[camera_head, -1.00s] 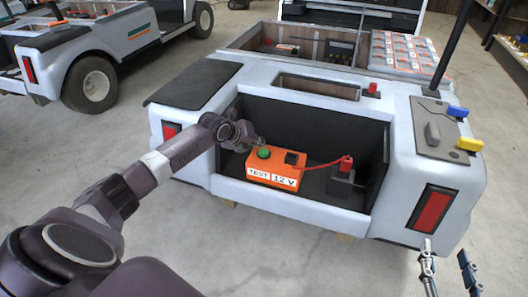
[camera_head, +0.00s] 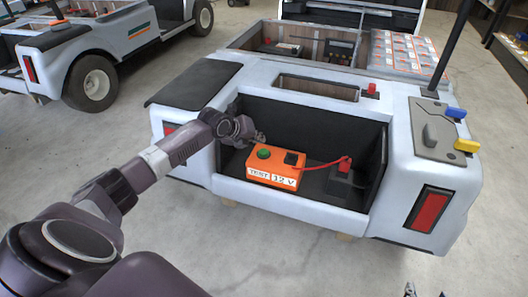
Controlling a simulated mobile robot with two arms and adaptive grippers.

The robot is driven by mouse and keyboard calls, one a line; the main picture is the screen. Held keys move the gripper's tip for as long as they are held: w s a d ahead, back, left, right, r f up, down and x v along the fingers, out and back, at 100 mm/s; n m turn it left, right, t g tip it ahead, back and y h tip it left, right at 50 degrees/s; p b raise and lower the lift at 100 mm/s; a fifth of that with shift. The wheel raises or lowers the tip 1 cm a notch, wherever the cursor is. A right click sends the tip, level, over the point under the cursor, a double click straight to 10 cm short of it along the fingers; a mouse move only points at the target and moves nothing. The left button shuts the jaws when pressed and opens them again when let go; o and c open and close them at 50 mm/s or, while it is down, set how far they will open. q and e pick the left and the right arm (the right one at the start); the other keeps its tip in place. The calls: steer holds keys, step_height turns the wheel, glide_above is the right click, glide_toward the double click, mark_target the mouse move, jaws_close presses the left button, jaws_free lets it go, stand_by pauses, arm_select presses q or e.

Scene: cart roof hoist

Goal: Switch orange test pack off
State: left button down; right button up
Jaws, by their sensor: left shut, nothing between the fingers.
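The orange test pack (camera_head: 273,179), with a white "TEST 12 V" label, sits in the open rear bay of the white cart. On its top are a round green button (camera_head: 264,154) and a black square part (camera_head: 291,158). A red cable (camera_head: 318,165) runs from it to a red plug (camera_head: 345,163) on a black block. My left gripper (camera_head: 260,137) is shut and empty, just above and behind the green button; I cannot tell whether it touches the pack. My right gripper (camera_head: 425,291) shows only as fingertips at the bottom edge, apart and empty.
The white cart body (camera_head: 285,203) walls the bay at the sides and front. A grey panel with blue and yellow levers (camera_head: 467,145) is on its right. A second cart (camera_head: 95,42) stands at the left. The floor in front is clear.

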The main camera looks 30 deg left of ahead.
mark_target(259, 152)
arm_select(q)
steer(key=shift+r, duration=0.25)
steer(key=shift+r+p, duration=0.65)
steer(key=shift+p, duration=0.1)
steer(key=shift+r, duration=0.2)
steer(key=shift+r+p, duration=0.55)
steer(key=shift+p, duration=0.05)
arm_select(e)
steer(key=s+d+f+g+h, duration=0.1)
steer(key=s+d+f+g, duration=0.1)
steer(key=s, duration=0.5)
steer(key=s+d+f+g+h, duration=0.1)
steer(key=s+d+f+g, duration=0.1)
steer(key=s+f+g, duration=0.3)
steer(key=shift+s+d+f, duration=0.35)
steer(key=shift+s+f, duration=0.05)
steer(key=shift+s, duration=0.75)
